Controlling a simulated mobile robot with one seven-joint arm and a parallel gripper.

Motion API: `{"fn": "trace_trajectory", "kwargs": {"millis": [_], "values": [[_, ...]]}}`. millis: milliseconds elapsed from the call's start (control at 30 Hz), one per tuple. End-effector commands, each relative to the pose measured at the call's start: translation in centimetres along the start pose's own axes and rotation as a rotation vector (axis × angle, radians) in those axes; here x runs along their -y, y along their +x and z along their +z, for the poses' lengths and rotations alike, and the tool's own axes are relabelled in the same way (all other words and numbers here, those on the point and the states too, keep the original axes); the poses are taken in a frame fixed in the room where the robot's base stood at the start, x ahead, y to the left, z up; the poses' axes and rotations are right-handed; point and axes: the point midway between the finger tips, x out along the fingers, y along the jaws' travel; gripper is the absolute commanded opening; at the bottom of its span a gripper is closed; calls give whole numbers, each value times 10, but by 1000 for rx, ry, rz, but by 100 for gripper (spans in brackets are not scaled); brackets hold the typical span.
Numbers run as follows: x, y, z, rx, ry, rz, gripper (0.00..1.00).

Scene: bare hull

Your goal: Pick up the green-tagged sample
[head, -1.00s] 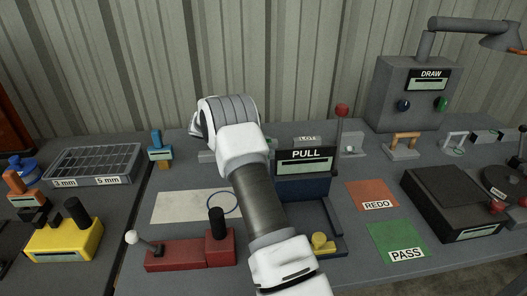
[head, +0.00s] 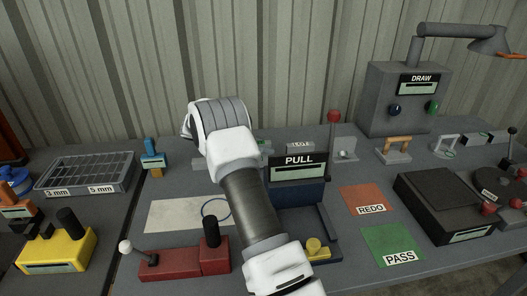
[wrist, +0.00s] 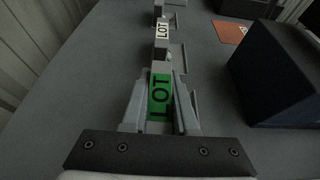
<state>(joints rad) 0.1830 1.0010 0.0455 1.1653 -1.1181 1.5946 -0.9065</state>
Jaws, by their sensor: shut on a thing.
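The green-tagged sample (wrist: 160,98), whose green label reads LOT, sits between the fingers of my gripper (wrist: 162,78) in the wrist view. My gripper is shut on it. In the head view my arm hides the fingers and most of the sample. A second sample with a white LOT tag (wrist: 163,30) stands beyond the gripper, in line with the held one; its tag also shows in the head view (head: 300,147). I cannot tell whether the held sample is clear of the surface below it.
The dark blue PULL unit (head: 298,188) stands close right of the gripper; its block shows in the wrist view (wrist: 280,75). A red lever rises behind it. The orange REDO mat (head: 366,198) and green PASS mat (head: 388,238) are bare. A corrugated wall closes the back.

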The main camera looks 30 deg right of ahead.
Motion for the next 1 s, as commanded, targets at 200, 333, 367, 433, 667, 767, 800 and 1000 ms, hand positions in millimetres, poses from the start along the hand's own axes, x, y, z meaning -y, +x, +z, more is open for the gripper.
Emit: {"fn": "trace_trajectory", "kwargs": {"millis": [200, 333, 367, 433, 667, 767, 800, 1000], "values": [[8, 2, 38, 3, 1, -2, 0], [21, 18, 64, 2, 2, -4, 0], [24, 22, 69, 1, 2, -3, 0], [30, 31, 82, 2, 2, -3, 0], [46, 53, 113, 0, 2, -2, 0], [50, 58, 120, 0, 1, -2, 0], [51, 60, 122, 1, 1, -2, 0], [52, 62, 125, 1, 0, -1, 0]]}}
